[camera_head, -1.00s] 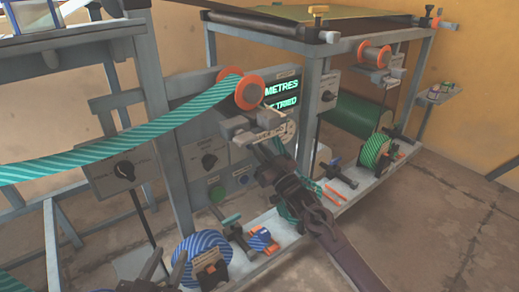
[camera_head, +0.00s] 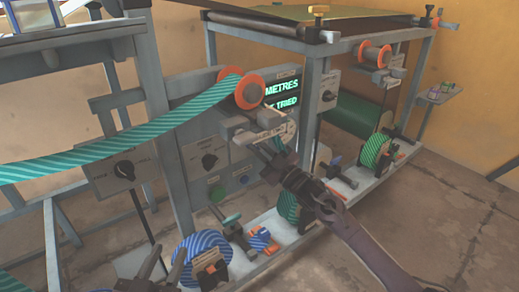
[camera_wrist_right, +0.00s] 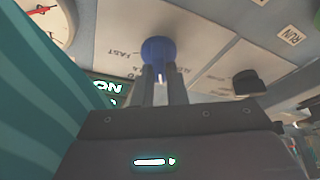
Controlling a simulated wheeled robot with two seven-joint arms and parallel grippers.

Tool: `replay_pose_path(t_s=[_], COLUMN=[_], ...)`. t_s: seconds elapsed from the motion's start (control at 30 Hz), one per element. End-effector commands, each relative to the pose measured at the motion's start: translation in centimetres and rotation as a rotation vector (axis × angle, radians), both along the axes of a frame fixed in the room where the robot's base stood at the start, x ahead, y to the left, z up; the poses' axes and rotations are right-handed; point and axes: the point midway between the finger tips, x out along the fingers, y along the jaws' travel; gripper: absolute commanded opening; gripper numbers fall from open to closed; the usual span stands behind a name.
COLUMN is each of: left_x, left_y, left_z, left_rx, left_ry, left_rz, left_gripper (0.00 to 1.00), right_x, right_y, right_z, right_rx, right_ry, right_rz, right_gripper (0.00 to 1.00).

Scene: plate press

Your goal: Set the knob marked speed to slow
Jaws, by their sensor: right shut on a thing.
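In the right wrist view a round blue knob (camera_wrist_right: 158,51) sits on a pale panel (camera_wrist_right: 113,28) with FAST printed to its left. Other lettering by the knob is partly covered. My right gripper (camera_wrist_right: 158,76) is shut on the knob, with its two fingers upright around it. In the head view my right arm reaches in from the lower right to the machine front below the ribbon roller, and the blue knob cannot be made out there. My left gripper (camera_head: 164,264) is at the bottom left of the head view with its fingers apart and empty.
A striped green ribbon (camera_head: 130,133) runs to an orange-ended roller (camera_head: 241,90). A blue striped roll (camera_head: 202,254) stands on the low shelf.

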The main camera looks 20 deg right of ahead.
Motion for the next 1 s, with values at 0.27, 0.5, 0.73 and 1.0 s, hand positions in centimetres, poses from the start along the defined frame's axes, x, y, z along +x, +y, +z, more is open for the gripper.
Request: replay_pose_path(t_s=[0.27, 0.5, 0.73, 1.0], left_x=[0.12, 0.13, 0.09, -0.08], left_y=[0.02, 0.01, -0.01, -0.03], left_z=[0.41, 0.37, 0.1, -0.5], left_rx=[-0.002, 0.0, 0.005, 0.01], left_ry=[-0.012, -0.008, 0.006, 0.025], left_rz=[0.0, 0.0, 0.0, -0.001], left_gripper=[0.36, 0.36, 0.36, 0.36], right_x=[0.0, -0.01, -0.02, -0.02], right_y=[-0.07, 0.0, 0.02, 0.06], right_z=[0.01, -0.02, -0.07, -0.1], right_rx=[-0.241, -0.403, -0.499, -0.543], right_ry=[-0.086, -0.146, -0.18, -0.195], right_rz=[0.0, 0.001, 0.0, 0.0], right_gripper=[0.0, 0.0, 0.0, 0.0])
